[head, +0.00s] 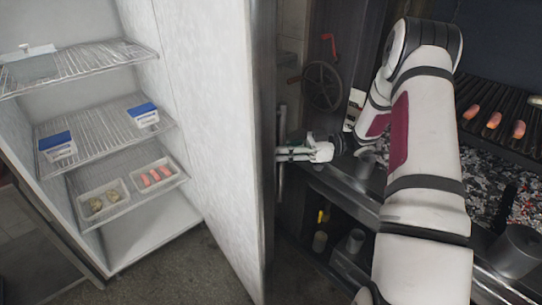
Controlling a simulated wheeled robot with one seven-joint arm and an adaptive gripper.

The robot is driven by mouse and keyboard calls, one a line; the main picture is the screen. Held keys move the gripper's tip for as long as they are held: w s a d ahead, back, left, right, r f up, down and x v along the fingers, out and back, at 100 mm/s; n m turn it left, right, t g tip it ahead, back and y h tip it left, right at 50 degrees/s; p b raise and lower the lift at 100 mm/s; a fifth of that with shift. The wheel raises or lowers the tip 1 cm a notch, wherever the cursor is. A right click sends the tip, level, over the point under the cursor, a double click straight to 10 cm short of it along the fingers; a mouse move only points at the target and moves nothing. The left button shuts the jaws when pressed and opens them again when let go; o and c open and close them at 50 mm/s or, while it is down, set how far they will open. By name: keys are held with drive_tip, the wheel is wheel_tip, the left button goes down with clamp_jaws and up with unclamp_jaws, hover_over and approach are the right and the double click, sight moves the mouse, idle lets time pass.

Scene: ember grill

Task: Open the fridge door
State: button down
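The fridge door (210,130) stands wide open, its pale inner face turned toward the fridge interior on the left. Its vertical metal handle (281,185) shows on the outer side, just right of the door's edge. My gripper (284,153) reaches in from the right, with its fingertips at the handle. The fingers are small here and overlap the handle, so I cannot tell if they are closed on it. The open fridge (150,232) has wire shelves with blue-lidded containers (57,146) and trays of food (155,176).
The grill (500,135) with several sausages and glowing coals lies at the right. A dark wheel with a red-handled lever (328,44) is behind my arm. A metal counter (340,190) with cups is close below my forearm. Bare floor (190,268) shows before the fridge.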

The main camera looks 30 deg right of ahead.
drive_tip(key=shift+d, duration=0.8)
drive_tip(key=c, duration=1.5)
unclamp_jaws()
drive_tip(key=v, duration=1.2)
